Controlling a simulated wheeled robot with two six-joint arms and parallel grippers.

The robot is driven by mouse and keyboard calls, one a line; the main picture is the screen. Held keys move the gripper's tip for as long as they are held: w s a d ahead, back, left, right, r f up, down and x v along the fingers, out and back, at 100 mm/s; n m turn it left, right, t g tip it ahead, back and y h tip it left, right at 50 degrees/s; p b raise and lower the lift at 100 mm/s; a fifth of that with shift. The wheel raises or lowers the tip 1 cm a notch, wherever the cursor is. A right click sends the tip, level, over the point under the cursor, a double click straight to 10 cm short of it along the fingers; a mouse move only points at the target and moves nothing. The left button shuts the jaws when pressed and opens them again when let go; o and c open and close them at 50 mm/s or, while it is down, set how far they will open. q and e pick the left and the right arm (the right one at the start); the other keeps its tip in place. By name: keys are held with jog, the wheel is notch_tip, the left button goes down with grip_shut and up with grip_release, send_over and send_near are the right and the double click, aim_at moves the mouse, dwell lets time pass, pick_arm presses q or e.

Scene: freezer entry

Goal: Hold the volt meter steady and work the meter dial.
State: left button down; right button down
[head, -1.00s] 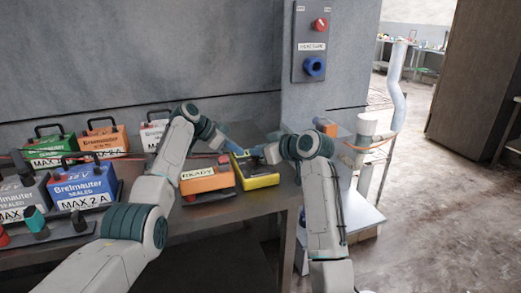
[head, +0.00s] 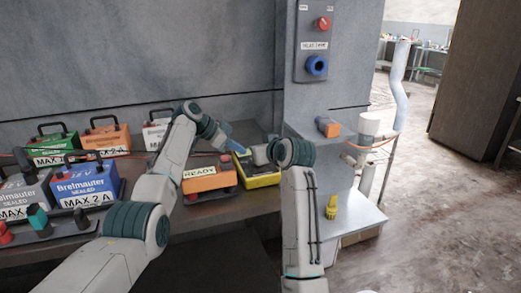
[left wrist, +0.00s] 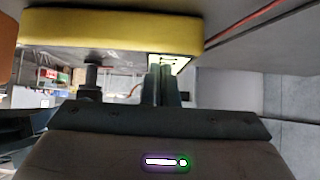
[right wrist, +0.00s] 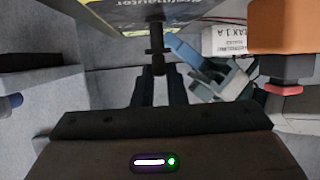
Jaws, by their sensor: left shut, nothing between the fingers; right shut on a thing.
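The volt meter (head: 262,181) is a yellow-edged box on the bench, right of the orange READY box. Its dark face with the maker's name shows in the right wrist view (right wrist: 110,12). The meter dial (right wrist: 157,45) is a dark knob on that face; my right gripper (right wrist: 160,82) is shut on it. In the head view my right arm hides the dial. My left gripper (left wrist: 163,75) is shut and empty by the meter's yellow side (left wrist: 110,30), its tips near a pale lit panel; contact is unclear. It also shows in the head view (head: 235,146).
The orange READY box (head: 208,181) stands left of the meter. Several coloured batteries (head: 85,188) line the bench's left. A wall panel (head: 314,40) has a red and a blue knob. A yellow object (head: 332,208) stands on the side shelf.

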jog(key=c, duration=1.5)
grip_release()
jog(key=shift+o, duration=0.2)
notch_tip(320, 180, up, 10)
jog(key=shift+s, duration=0.15)
jog(key=shift+r, duration=0.1)
